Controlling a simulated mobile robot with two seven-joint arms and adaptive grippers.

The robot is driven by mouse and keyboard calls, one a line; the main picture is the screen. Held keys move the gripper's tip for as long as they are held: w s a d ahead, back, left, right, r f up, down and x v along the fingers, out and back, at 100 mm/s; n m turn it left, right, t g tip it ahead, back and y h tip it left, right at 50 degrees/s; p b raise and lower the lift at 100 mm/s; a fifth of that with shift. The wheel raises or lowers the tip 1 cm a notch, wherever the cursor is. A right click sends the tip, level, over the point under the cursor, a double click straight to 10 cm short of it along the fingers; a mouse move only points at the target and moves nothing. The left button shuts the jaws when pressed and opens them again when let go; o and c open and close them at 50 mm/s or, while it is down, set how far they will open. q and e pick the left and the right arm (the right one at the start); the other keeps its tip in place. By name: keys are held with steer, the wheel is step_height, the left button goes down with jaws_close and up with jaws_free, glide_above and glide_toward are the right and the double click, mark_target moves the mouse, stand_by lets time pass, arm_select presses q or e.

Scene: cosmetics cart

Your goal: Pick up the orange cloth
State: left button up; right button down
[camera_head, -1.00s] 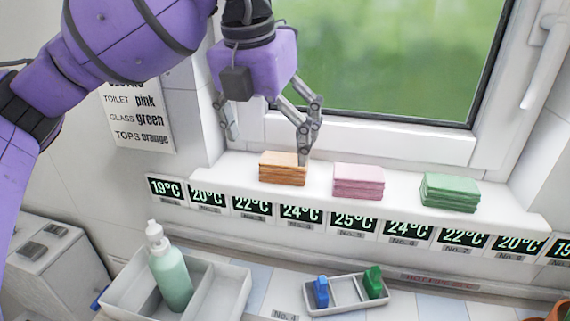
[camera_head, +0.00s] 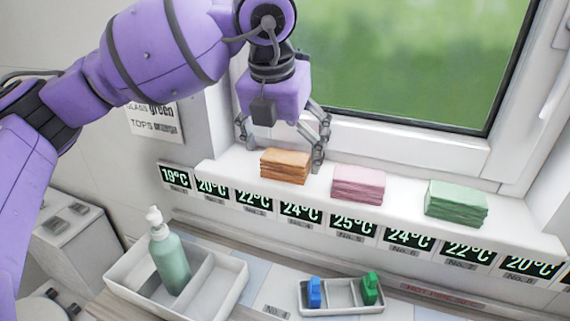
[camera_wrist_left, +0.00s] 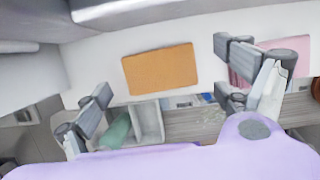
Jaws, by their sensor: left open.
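The orange cloth (camera_head: 285,167) is a folded stack on the white windowsill, leftmost of three stacks. In the left wrist view the orange cloth (camera_wrist_left: 161,69) lies flat between and beyond my open fingers. My left gripper (camera_head: 281,152) is open, with one finger at each side of the orange cloth, just above and behind it in the head view. I cannot tell whether the right finger touches the cloth. My right gripper is not in view.
A pink cloth (camera_head: 358,183) and a green cloth (camera_head: 456,202) lie to the right on the sill (camera_head: 408,196). The window frame (camera_head: 400,145) rises behind. Below are a grey tray (camera_head: 233,291) with a green bottle (camera_head: 170,262), and a small tray holding blue and green clips.

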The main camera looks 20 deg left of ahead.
arm_select(q)
steer(key=shift+x, duration=1.35)
steer(key=shift+r, duration=0.1)
steer(key=c, duration=1.2)
steer(key=shift+c, duration=0.2)
steer(key=shift+r, duration=0.65)
steer(key=s+a+r, duration=0.3)
steer(key=s+r, duration=0.8)
steer(key=s, duration=0.2)
steer(key=shift+s+a+r, duration=0.25)
steer(key=shift+a+r, duration=0.05)
steer(key=shift+a, duration=0.05)
